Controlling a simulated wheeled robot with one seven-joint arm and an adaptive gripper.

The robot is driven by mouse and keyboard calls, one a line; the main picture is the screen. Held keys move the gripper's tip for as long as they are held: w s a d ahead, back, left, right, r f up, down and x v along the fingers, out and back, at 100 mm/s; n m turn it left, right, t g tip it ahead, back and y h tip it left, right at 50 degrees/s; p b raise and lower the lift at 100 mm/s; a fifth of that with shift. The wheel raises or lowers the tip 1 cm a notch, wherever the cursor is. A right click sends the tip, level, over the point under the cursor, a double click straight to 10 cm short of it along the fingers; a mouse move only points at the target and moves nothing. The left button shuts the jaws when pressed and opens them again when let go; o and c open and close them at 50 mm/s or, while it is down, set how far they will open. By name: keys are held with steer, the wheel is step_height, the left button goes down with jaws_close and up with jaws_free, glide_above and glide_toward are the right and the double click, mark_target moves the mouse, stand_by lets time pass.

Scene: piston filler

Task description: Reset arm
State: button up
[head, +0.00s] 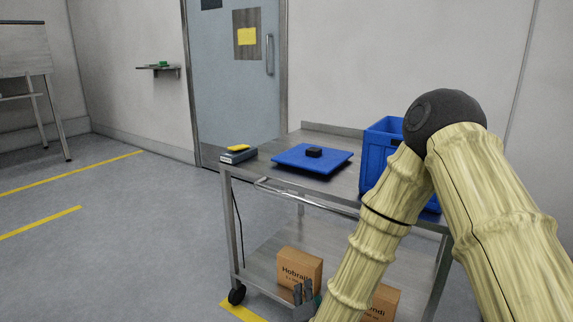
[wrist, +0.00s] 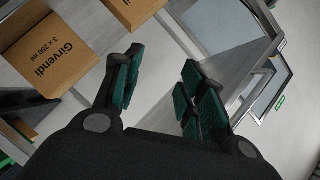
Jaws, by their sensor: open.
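My arm reaches from the right side of the head view down across the front of the metal cart (head: 240,205). In the wrist view my gripper (wrist: 163,90) is open, its two dark fingers with green pads spread apart. Nothing is between the fingers. Small dark shapes low in the head view, before the brown box (head: 300,266), may be its fingertips; the arm hides much of that area.
The cart's top holds a blue tray (head: 292,162) with a small black block (head: 314,153), a grey-blue device (head: 238,156) with a yellow top, and a blue bin (head: 373,165) partly behind my arm. Open floor lies left.

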steer(key=s+d+f+n+g+y, duration=0.1)
steer(key=s+d+f+n+g, duration=0.1)
steer(key=s+f, duration=0.35)
steer(key=s+d+f+n+g, duration=0.2)
steer(key=f, duration=0.6)
steer(key=s+d+f+n+g, duration=0.3)
steer(key=s+d+f+g, duration=0.15)
steer(key=s, duration=0.55)
steer(key=s+d+f+n+g, duration=0.2)
steer(key=s+d+f+g, duration=0.3)
steer(key=s, duration=0.6)
steer(key=s+d+f+n+g, duration=0.2)
steer(key=s+d+f+n, duration=0.1)
steer(key=s+f, duration=0.55)
step_height(320, 180, up, 38)
steer(key=s+p, duration=0.1)
steer(key=p, duration=3.5)
steer(key=shift+s+r, duration=0.1)
